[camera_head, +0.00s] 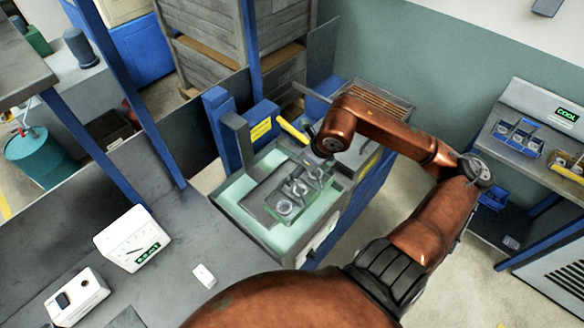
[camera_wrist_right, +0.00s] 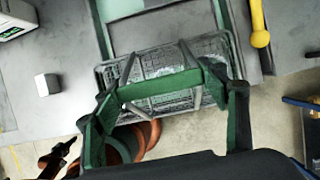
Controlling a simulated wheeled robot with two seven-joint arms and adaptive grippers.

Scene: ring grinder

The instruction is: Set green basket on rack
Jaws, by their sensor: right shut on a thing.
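The green basket (camera_head: 291,197) is a wire-sided carrier with several metal rings in it. It is at or just above the pale green bed of the machine in the head view; I cannot tell if it touches. In the right wrist view its mesh body (camera_wrist_right: 150,66) lies just beyond the fingers. My right gripper (camera_wrist_right: 164,88) is shut on the basket's upper handle part; the exact contact is partly hidden. The rack (camera_head: 527,143) stands at the far right with a COOL display, and a blue basket and a yellow basket sit on it. My left gripper is out of view.
A yellow-handled lever (camera_head: 291,130) rises close behind the basket. A blue post stands left of the machine. The grey bench (camera_head: 175,262) holds a gauge box (camera_head: 133,238) and a small white block (camera_head: 204,276). Open floor lies between machine and rack.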

